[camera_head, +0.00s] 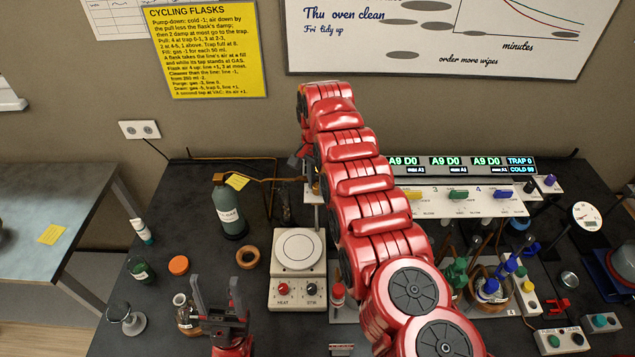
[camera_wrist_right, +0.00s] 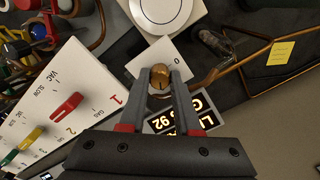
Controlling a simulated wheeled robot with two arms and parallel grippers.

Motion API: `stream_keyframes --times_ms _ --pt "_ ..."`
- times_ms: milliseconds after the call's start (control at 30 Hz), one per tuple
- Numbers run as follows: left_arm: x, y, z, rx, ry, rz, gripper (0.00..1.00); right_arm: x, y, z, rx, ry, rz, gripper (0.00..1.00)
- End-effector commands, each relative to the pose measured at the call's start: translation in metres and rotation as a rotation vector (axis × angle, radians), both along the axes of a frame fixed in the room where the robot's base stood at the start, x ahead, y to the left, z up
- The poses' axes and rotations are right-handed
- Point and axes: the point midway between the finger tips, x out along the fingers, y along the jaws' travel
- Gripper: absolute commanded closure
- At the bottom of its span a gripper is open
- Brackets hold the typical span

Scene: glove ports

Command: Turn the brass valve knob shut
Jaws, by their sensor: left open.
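The brass valve knob (camera_wrist_right: 160,74) shows in the right wrist view, beside a white plate marked 0, with a dark line on its face. My right gripper (camera_wrist_right: 160,80) has one finger on each side of the knob and appears shut on it. My left gripper (camera_head: 217,304) is open and empty, low over the bench, beside a small glass flask (camera_head: 185,312).
A white hotplate (camera_head: 299,250) and a grey gas bottle (camera_head: 229,208) stand left of my right arm. The manifold panel (camera_wrist_right: 65,108) has coloured levers, the red one nearest. Copper tubing (camera_wrist_right: 233,62) runs near the knob. Flasks and clamps crowd the bench's right side.

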Motion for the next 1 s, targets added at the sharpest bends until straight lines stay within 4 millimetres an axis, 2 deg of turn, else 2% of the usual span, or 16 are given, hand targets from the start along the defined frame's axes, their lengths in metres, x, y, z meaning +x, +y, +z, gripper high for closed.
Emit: stream_keyframes --times_ms 33,100,467,767,1000 --pt "0.0 0.0 0.0 0.0 0.0 0.0 0.39 0.0 0.0 0.0 0.0 -0.001 0.0 0.87" --pt "0.0 0.0 0.0 0.0 0.0 0.0 0.39 0.001 0.0 0.0 0.0 -0.001 0.0 1.0" --pt "0.0 0.0 -0.005 0.0 0.0 0.0 0.39 0.001 0.0 -0.001 0.0 -0.004 0.015 1.0" --pt "0.0 0.0 -0.036 0.0 0.0 0.0 0.39 0.001 -0.001 -0.005 0.001 -0.004 0.158 1.0" --pt "0.0 0.0 -0.061 0.0 0.0 0.0 0.39 0.002 -0.002 -0.003 -0.001 -0.006 0.37 1.0"
